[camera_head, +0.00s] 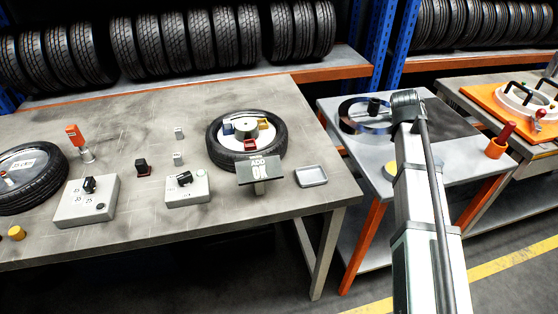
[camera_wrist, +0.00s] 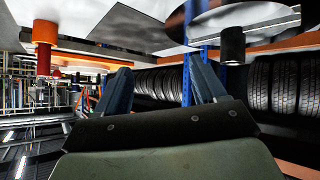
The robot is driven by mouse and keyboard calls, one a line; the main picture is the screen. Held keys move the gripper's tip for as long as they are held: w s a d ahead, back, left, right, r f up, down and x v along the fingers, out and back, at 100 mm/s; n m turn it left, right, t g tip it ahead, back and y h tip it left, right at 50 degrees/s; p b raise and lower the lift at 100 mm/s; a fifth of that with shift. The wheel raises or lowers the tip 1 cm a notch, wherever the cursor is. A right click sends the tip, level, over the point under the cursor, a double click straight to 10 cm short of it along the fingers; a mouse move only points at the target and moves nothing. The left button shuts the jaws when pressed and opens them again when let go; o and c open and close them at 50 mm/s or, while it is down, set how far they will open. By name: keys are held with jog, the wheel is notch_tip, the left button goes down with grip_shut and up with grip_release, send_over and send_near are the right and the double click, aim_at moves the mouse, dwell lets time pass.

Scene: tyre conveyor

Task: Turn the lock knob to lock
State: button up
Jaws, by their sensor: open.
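My gripper (camera_wrist: 162,85) is open and empty in the wrist view, its two dark fingers apart. That view is upside down. In the head view, my arm reaches over the right table and its fingers are not clear. A black upright knob (camera_head: 376,106) stands on a shiny round disc (camera_head: 352,118) there, close to the arm's end. It also shows in the wrist view (camera_wrist: 232,46), outside the fingers. On the left table, a grey box (camera_head: 188,189) carries a black knob (camera_head: 184,179), and another box (camera_head: 86,205) carries a black knob (camera_head: 89,185). I cannot read which knob is marked lock.
A tyre with hub parts (camera_head: 248,150) lies on the left table (camera_head: 110,110) beside an "ADD" sign (camera_head: 259,170) and a small grey tray (camera_head: 311,176). An orange cup with a red handle (camera_head: 497,147) stands on the right table's edge. Tyre racks line the back.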

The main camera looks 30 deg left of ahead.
jog(key=s+a+r+n+g+y, duration=0.1)
jog(key=s+a, duration=0.4)
jog(key=a, duration=0.3)
jog(key=s+a+r+n+y, duration=0.1)
jog(key=s+a, duration=0.4)
jog(key=a, duration=0.3)
jog(key=n+g+y, duration=0.3)
jog(key=n+g, duration=0.5)
jog(key=n, duration=0.1)
send_near(184, 175)
jog(key=x, duration=0.9)
jog(key=shift+s, duration=0.1)
jog(key=shift+c, duration=0.5)
jog(key=c, duration=1)
jog(key=shift+o, duration=0.2)
jog(key=shift+t, duration=0.3)
